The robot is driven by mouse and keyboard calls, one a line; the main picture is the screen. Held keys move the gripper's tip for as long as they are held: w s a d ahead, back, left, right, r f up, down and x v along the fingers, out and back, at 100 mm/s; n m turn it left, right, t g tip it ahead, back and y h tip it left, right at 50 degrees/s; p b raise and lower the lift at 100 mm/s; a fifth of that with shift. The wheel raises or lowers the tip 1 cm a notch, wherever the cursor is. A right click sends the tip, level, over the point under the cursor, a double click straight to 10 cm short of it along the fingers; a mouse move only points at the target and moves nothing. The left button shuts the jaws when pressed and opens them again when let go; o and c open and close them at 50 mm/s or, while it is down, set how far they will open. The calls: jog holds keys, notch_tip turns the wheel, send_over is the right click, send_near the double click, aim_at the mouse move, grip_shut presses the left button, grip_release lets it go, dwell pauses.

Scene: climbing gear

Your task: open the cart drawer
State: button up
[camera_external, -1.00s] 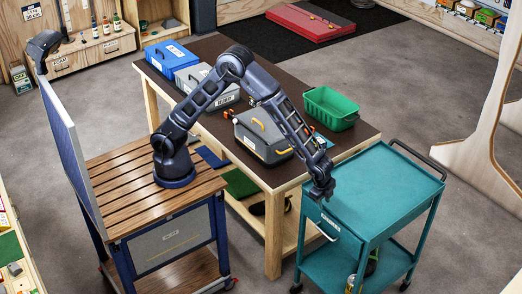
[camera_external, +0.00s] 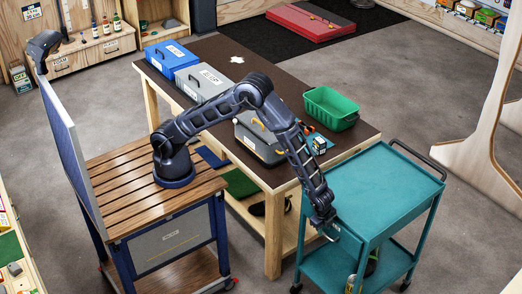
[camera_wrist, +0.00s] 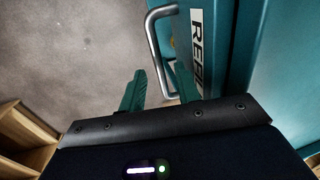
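The teal cart (camera_external: 375,190) stands at the right of the external view. Its drawer front faces my arm and looks flush with the cart body. The drawer's silver handle (camera_external: 333,232) shows just beside my gripper (camera_external: 325,222). In the wrist view, the bent metal handle (camera_wrist: 154,42) stands out from the teal drawer front (camera_wrist: 229,45) with a white label. My gripper (camera_wrist: 160,88) is open there, with one green finger on each side of the handle's lower part. No firm contact is visible. The gripper partly hides the drawer front in the external view.
A dark-topped workbench (camera_external: 270,75) stands left of the cart, with a green bin (camera_external: 331,108) and a grey toolbox (camera_external: 258,140) on it. A pale wooden panel (camera_external: 485,110) stands to the right.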

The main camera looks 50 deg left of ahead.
jog(key=shift+w+f, duration=0.15)
jog(key=shift+f, duration=0.55)
jog(key=shift+c, duration=0.4)
grip_shut()
jog(key=s, duration=2.8)
jog(key=shift+s, duration=0.3)
jog(key=shift+r, duration=0.1)
jog(key=shift+o, duration=0.4)
grip_release()
jog(key=shift+r, duration=0.1)
